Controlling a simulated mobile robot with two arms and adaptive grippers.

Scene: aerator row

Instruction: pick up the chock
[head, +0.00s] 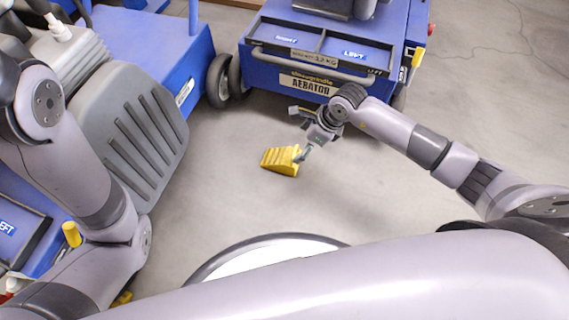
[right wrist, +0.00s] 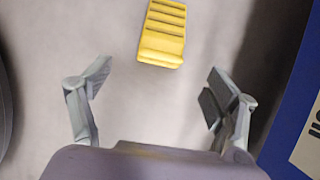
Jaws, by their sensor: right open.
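The chock (head: 279,160) is a yellow ridged wedge lying on the grey floor in front of the aerator. My right gripper (head: 304,150) is just right of it in the head view and overlaps its right end there. In the right wrist view, the chock (right wrist: 162,34) lies beyond the fingertips at the top, roughly in line with the gap between them. My right gripper (right wrist: 157,76) is open with nothing between its fingers. I cannot tell from the head view whether a finger touches the chock. My left gripper is not in view.
A blue aerator (head: 390,81) with black wheels stands behind the chock. Another blue machine with a grey ridged cover (head: 135,140) stands at the left, close to my left arm. A round white-topped object (head: 270,252) is at the bottom. Bare floor surrounds the chock.

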